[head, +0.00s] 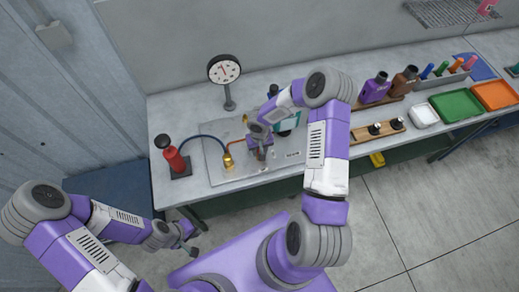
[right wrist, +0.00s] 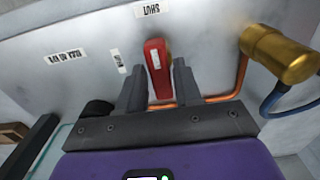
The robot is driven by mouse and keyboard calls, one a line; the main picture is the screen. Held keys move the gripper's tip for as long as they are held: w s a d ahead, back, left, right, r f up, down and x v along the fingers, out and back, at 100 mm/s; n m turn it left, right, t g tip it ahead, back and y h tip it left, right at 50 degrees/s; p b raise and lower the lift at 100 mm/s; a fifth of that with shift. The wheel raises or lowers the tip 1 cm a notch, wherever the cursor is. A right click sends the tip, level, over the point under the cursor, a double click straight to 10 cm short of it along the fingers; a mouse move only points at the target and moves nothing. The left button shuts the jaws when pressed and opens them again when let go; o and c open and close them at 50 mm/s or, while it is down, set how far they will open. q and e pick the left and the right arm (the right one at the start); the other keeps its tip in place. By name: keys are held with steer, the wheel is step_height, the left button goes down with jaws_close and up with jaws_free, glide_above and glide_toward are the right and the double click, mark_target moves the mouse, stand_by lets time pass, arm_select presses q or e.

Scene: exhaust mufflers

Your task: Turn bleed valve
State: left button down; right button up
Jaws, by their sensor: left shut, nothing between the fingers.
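In the right wrist view, a red valve handle (right wrist: 157,68) stands out from a grey metal panel (right wrist: 95,35). My right gripper (right wrist: 160,85) has its two fingers apart, one on each side of the handle, with narrow gaps visible. A white "SHUT" label (right wrist: 146,11) appears upside down beyond the handle. In the head view my right gripper (head: 262,151) is low over the panel (head: 218,172) on the bench and hides the handle. My left gripper (head: 188,240) is shut and empty, low in front of the bench and away from the panel.
A brass fitting (right wrist: 280,52) with a blue hose sits beside the handle; copper pipe (right wrist: 240,75) runs near the fingers. A dial gauge (head: 224,70) and red pump (head: 173,157) stand at the bench's left. Bottles (head: 375,88) and green (head: 455,105) and orange trays (head: 495,95) occupy the right.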

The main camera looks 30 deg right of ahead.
jaws_close()
steer(key=n+b, duration=0.2)
steer(key=n, duration=0.1)
steer(key=n+b, duration=0.1)
steer(key=n, duration=0.3)
steer(key=shift+n+b, duration=0.3)
steer(key=n, duration=0.4)
steer(key=shift+n, duration=0.3)
steer(key=n, duration=0.5)
steer(key=shift+n, duration=0.3)
